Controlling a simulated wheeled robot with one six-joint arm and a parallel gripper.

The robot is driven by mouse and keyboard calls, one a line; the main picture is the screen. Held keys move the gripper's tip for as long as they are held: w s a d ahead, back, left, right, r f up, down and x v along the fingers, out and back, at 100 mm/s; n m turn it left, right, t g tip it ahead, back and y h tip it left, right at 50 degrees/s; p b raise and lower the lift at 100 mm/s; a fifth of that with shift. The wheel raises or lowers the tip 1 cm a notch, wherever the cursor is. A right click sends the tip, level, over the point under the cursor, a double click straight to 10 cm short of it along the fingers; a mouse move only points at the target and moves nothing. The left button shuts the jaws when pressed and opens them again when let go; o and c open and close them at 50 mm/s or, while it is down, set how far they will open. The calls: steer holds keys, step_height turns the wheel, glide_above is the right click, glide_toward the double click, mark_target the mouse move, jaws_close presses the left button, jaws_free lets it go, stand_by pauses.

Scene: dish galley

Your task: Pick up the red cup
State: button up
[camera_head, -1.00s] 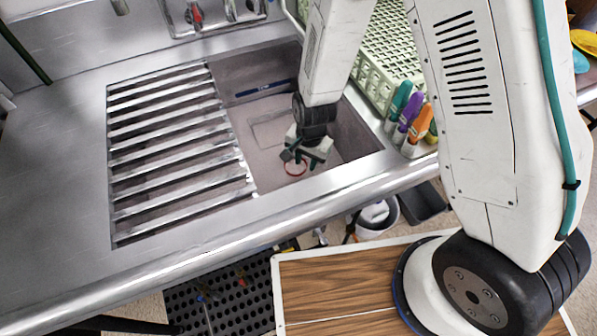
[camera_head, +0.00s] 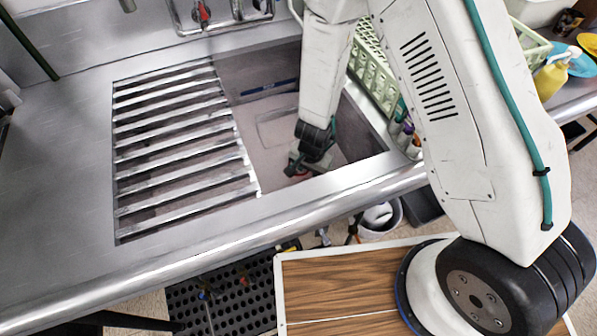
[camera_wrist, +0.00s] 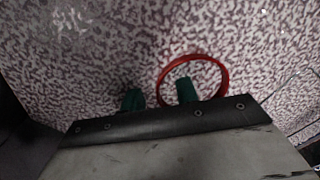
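The red cup (camera_wrist: 195,57) shows in the wrist view as a thin red ring, its rim, with a speckled surface visible inside it. My gripper (camera_wrist: 160,96) has two green fingertips set apart in the wrist view. The right fingertip appears inside the ring and the left one outside it, with the rim's left side between them. I see gaps beside the rim, so the gripper is open. The cup's lower body is hidden.
The sink basin (camera_head: 262,108) has steel edges close around my arm. Slats (camera_head: 180,150) cover its left part. A blue strip (camera_head: 268,88) lies near the back. A green rack (camera_head: 374,75) and markers (camera_head: 405,133) stand right of the basin. The left counter (camera_head: 65,150) is clear.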

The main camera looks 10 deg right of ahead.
steer(key=shift+c, duration=0.2)
jaws_close()
steer(key=shift+d+r, duration=0.1)
steer(key=shift+r, duration=0.05)
